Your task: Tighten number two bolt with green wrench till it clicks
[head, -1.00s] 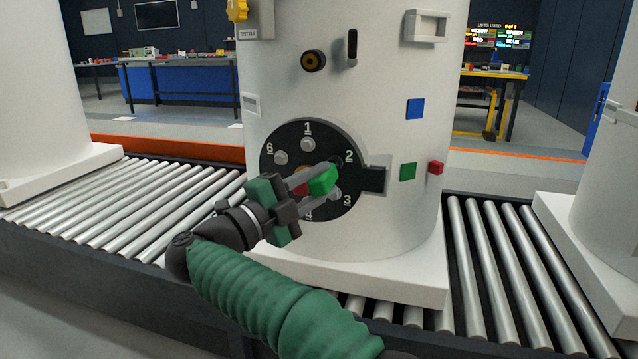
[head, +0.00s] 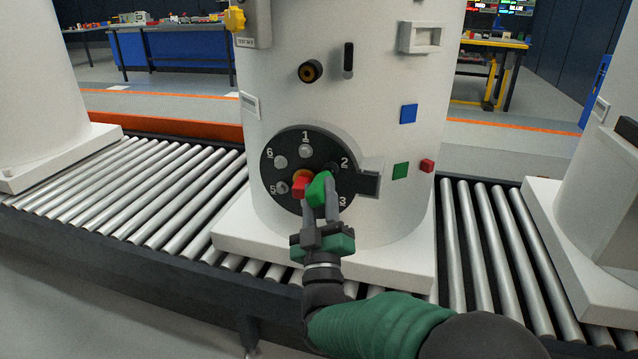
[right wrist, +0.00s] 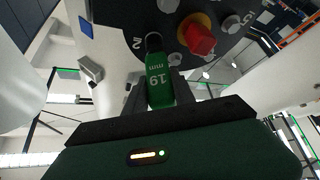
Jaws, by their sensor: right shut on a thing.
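The round black bolt plate (head: 318,150) with numbered bolts is on the front of the white tank (head: 370,120). My right gripper (head: 321,203) is shut on the green wrench (head: 318,188), marked 19 mm in the right wrist view (right wrist: 159,88). The wrench's dark head (right wrist: 153,42) is at the number two position, next to the label 2 (head: 344,163); it hides the bolt there, and I cannot tell how fully it is seated. A red knob (head: 299,188) sits at the plate's middle, close left of the wrench. My left gripper is not in view.
A black block (head: 369,183) juts from the plate's right side. Green (head: 400,171), blue (head: 408,114) and red (head: 427,166) blocks are on the tank's right. The tank's white base stands on a roller conveyor (head: 150,190), with other white tanks on both sides.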

